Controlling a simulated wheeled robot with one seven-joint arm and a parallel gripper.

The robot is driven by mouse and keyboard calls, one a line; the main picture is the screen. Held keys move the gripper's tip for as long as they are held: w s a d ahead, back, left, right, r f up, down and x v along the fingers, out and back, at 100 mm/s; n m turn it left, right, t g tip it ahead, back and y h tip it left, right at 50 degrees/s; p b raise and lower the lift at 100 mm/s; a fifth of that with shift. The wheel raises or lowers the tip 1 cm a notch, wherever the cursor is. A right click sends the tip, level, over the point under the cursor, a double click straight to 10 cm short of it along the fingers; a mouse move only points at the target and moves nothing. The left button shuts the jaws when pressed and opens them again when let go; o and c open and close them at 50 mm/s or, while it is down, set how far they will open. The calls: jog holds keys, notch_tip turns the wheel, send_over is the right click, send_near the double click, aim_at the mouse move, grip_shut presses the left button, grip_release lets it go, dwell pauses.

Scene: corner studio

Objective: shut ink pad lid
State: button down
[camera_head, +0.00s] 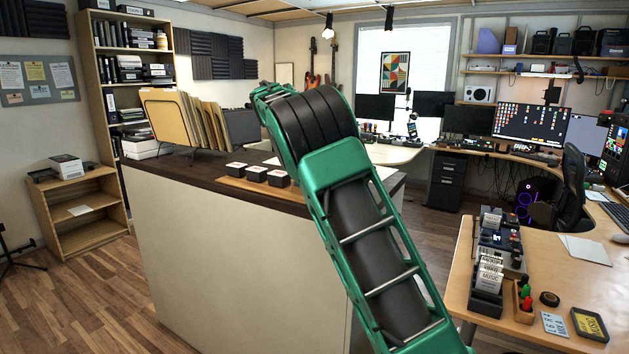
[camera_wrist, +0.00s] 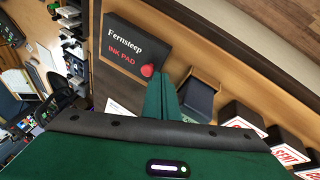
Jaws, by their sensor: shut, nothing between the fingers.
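In the wrist view a black panel lettered "Fernsteep INK PAD" (camera_wrist: 128,44), which looks like the ink pad's lid, lies at the upper left. A red round knob (camera_wrist: 147,71) sits at its lower right. I cannot tell how far the lid stands open or where its hinge is. My gripper (camera_wrist: 168,84) is shut and empty, its green fingers close beside the knob and the panel's lower right edge. I cannot tell whether they touch it. In the head view my arm hides the ink pad and gripper.
In the head view, stamps (camera_head: 257,174) and a folder rack (camera_head: 170,122) stand on the counter (camera_head: 160,167).

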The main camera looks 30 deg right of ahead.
jog(key=shift+s+d+f, duration=0.4)
jog(key=shift+s+f, duration=0.05)
jog(key=shift+s, duration=0.2)
jog(key=v, duration=1.1)
jog(key=shift+w+a, duration=0.3)
jog(key=shift+w, duration=0.15)
jog(key=s+d+f+y, duration=0.25)
jog(key=s+d, duration=0.35)
jog(key=s, duration=0.4)
jog(key=s+d+f+y, duration=0.1)
jog(key=s+d+f, duration=0.4)
jog(key=s, duration=0.4)
jog(key=s+a+f, duration=0.3)
jog(key=s+f, duration=0.2)
jog(key=s, duration=0.5)
jog(key=s+a+f+n+y, duration=0.1)
jog(key=s+a+f, duration=0.2)
jog(key=s, duration=0.7)
jog(key=s+a+f+n, duration=0.1)
jog(key=s+a+f, duration=0.2)
jog(key=s+f, duration=0.5)
jog(key=shift+s+a+y, duration=0.35)
jog(key=shift+s+a, duration=0.05)
jog(key=shift+s, duration=0.55)
